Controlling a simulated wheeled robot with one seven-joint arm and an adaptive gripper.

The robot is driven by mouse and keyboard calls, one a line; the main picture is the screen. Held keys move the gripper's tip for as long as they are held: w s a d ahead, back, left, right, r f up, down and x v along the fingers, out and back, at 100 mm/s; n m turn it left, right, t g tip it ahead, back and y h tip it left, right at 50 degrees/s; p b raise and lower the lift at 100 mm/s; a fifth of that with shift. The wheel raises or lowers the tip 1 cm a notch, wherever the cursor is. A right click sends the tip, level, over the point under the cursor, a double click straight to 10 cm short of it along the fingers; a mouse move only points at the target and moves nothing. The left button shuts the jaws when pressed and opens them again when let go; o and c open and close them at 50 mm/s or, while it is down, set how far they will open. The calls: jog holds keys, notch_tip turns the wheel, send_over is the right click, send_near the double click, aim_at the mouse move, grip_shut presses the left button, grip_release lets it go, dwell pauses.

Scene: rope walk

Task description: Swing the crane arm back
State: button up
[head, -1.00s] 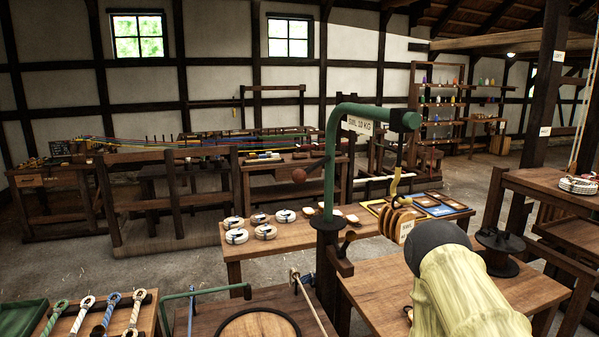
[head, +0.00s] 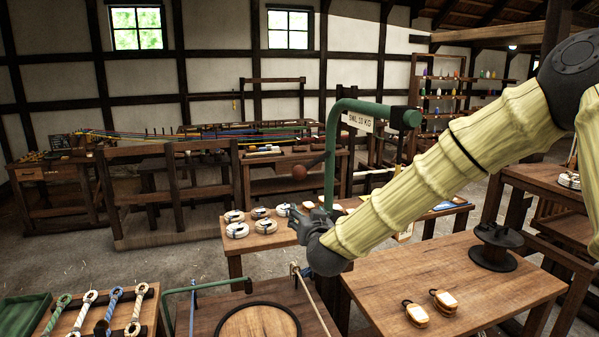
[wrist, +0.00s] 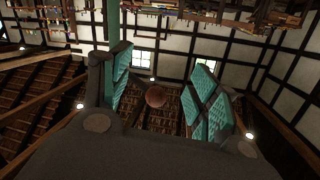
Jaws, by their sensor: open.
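The crane (head: 331,165) is a green post with a bent green arm (head: 375,110) at its top, labelled "SWL 10 KG". Its arm points right and ends in a dark block (head: 404,117). A lever with a brown ball knob (head: 299,173) sticks out left from the post. My gripper (head: 308,210) is below the knob, near the post, with its jaws apart and empty. In the wrist view the knob (wrist: 155,97) appears between the open teal pads, apart from them.
Rope coils (head: 237,230) lie on the bench behind my gripper. A table (head: 380,270) at right holds two small wooden blocks (head: 418,314) and a dark spool (head: 497,248). A board (head: 255,325) with a round inset is in front; rope samples (head: 115,310) lie at left.

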jog(key=t, duration=0.1)
send_near(301, 174)
jog(key=w, duration=0.1)
jog(key=shift+w+a+f+p, duration=0.1)
jog(key=shift+w+a+p, duration=0.2)
jog(key=shift+w+p, duration=1)
jog(key=shift+w+a+f+p, duration=0.1)
jog(key=shift+w+a+p, duration=0.2)
jog(key=shift+w, duration=2.15)
jog(key=shift+w+a+f+p, duration=0.1)
jog(key=shift+w+a+p, duration=0.4)
jog(key=shift+w, duration=1.35)
jog(key=shift+d, duration=0.15)
jog(key=shift+c, duration=0.4)
